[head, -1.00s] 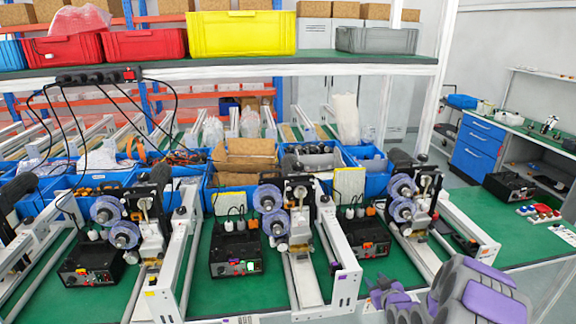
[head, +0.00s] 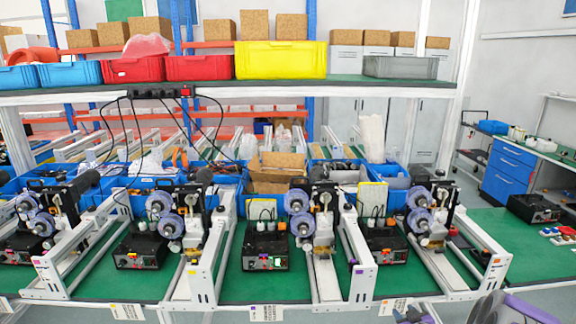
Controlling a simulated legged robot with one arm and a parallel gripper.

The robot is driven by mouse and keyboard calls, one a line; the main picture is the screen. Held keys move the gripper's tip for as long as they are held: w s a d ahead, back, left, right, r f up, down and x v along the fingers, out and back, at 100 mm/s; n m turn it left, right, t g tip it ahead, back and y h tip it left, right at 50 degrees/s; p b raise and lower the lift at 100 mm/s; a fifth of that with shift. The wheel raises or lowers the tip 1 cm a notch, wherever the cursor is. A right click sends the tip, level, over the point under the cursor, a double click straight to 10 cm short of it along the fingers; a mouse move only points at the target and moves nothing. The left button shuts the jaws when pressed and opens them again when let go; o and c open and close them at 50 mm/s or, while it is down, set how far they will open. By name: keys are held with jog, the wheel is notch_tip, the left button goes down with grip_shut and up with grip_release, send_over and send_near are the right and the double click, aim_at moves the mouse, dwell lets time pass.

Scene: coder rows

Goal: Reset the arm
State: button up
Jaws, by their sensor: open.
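My gripper (head: 415,314) shows at the bottom right of the head view, cut off by the lower edge. Only a grey and purple part of it is visible, in front of the near edge of the bench. It is open, and I see nothing held in it. The grey and purple arm link beside it, further right, is mine. The gripper is apart from the coder machines on the green bench top (head: 335,285).
Several coder machines with black control boxes (head: 265,250) line the bench. Blue bins (head: 395,180) stand behind them. A shelf above holds a yellow crate (head: 281,60), red crates (head: 198,67) and a grey crate (head: 400,67). A blue drawer cabinet (head: 507,172) stands at the right.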

jog(key=s+a+r+g, duration=0.7)
jog(key=s+a+r, duration=0.4)
jog(key=s, duration=0.2)
jog(key=s+a+r+m+g, duration=0.1)
jog(key=s+a+r+g, duration=0.1)
jog(key=s, duration=0.9)
jog(key=s+a+r+m+g, duration=0.1)
jog(key=s+a+r+g, duration=0.2)
jog(key=s, duration=0.8)
jog(key=s+a+r+g, duration=0.3)
jog(key=s+a, duration=0.3)
jog(key=s, duration=0.5)
jog(key=shift+s+a+r+m, duration=0.2)
jog(key=shift+a+r+m, duration=0.15)
jog(key=shift+r, duration=0.55)
